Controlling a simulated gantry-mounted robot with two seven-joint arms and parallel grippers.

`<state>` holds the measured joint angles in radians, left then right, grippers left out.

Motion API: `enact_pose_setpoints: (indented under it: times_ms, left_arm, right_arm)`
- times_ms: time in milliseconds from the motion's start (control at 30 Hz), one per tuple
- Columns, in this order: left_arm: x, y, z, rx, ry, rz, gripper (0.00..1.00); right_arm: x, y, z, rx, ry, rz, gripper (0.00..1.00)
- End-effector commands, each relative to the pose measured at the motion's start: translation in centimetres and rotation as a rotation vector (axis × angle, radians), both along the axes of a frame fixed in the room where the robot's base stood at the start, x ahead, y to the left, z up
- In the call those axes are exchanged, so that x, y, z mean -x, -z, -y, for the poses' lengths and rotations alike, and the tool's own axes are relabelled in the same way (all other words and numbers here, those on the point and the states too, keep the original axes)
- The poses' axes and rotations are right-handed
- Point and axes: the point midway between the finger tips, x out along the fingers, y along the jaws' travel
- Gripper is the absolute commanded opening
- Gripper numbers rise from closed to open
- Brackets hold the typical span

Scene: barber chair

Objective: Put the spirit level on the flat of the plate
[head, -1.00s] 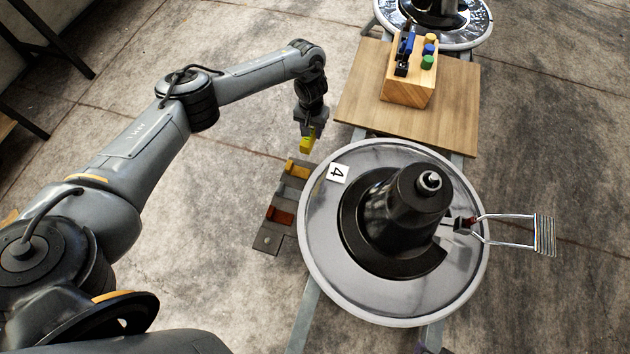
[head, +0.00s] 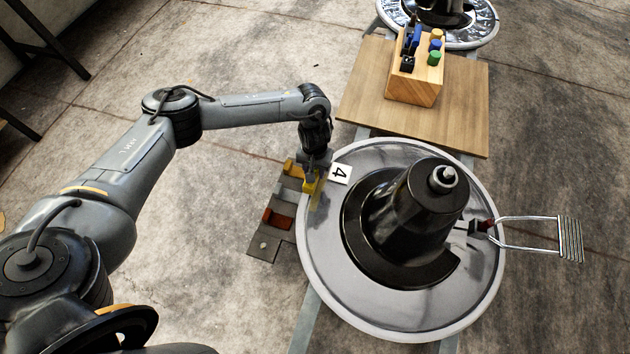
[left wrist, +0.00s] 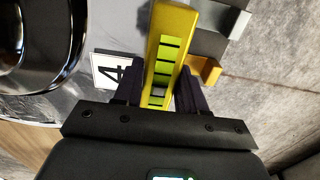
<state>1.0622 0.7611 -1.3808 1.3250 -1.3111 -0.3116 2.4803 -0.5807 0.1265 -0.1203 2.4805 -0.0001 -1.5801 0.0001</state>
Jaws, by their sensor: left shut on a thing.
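The yellow spirit level (left wrist: 170,50) with green vials is between the fingers of my left gripper (left wrist: 160,95), which is shut on it. In the head view the left gripper (head: 313,178) is at the left rim of the round metal plate (head: 325,270), near the white label "4" (head: 340,174). Only a small yellow part of the level (head: 309,187) shows there. Whether it touches the plate cannot be told. The plate carries a black pump-like column (head: 415,215) in its middle. My right gripper is not in view.
A wire-handled tool (head: 535,235) sticks out at the plate's right. A wooden board (head: 455,125) with a block of tools (head: 412,85) lies behind. The plate's front left is clear.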

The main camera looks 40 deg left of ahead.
Motion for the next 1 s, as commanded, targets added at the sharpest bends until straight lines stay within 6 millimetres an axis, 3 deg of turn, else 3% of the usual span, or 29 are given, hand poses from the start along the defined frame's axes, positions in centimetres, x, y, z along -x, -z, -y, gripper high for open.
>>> enact_pose_setpoints:
  times_ms: [267, 600, 1000]
  left_arm:
    - [0.7, 0.9, 0.8, 0.001, -0.002, 0.001, 0.00]
    - [0.6, 4.6, 0.8, 0.001, 0.000, 0.003, 0.00]
    - [0.7, 4.6, 0.8, 0.001, 0.000, 0.002, 0.00]
  right_arm:
    - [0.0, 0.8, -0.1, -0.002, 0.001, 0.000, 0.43]
    - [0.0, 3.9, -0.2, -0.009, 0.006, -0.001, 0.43]
    - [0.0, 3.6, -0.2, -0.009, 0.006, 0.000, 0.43]
